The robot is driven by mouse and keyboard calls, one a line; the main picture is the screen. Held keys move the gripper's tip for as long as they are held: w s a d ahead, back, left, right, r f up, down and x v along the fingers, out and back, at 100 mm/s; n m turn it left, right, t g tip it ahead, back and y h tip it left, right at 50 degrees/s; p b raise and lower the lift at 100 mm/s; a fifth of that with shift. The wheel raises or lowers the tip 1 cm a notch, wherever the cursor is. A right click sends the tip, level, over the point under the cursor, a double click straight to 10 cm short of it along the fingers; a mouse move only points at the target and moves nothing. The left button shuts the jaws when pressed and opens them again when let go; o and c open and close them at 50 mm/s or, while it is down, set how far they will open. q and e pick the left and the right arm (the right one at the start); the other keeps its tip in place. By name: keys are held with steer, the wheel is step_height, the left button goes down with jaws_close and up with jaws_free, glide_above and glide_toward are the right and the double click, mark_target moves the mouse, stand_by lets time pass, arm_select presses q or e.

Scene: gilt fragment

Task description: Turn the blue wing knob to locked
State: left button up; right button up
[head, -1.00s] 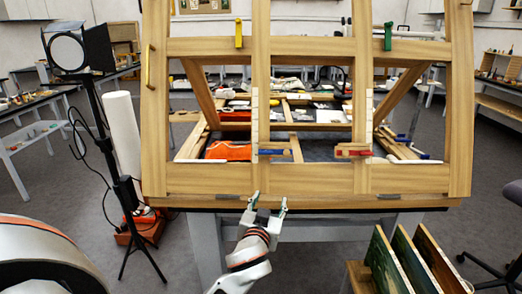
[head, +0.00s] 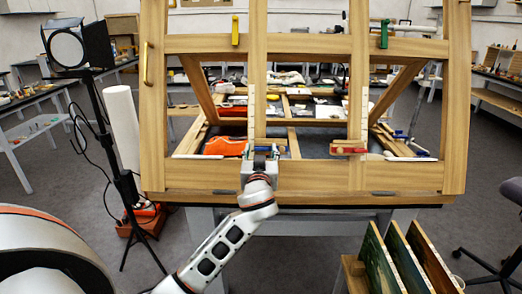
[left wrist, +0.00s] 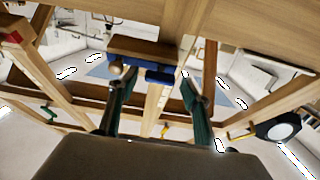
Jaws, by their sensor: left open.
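The blue wing knob (left wrist: 158,74) shows in the left wrist view as a flat blue bar on a small wooden block (left wrist: 145,47). In the head view a little of the blue knob (head: 263,149) shows, mostly hidden by my left gripper (head: 262,152). In the left wrist view the dark green fingers of my left gripper (left wrist: 153,85) are spread, with the knob beyond and between their tips. I cannot tell whether they touch it. The gripper is empty. A similar red knob (head: 348,150) sits on a block to the right. My right gripper is not in view.
A large wooden frame (head: 320,177) stands ahead, with a yellow clamp (head: 235,30) and a green clamp (head: 384,33) on its upper rail. A lamp on a stand (head: 66,52) is at left. Painted panels (head: 383,262) stand in a rack at lower right.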

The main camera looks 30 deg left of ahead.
arm_select(q)
steer(key=c, duration=1.1)
steer(key=shift+c, duration=0.2)
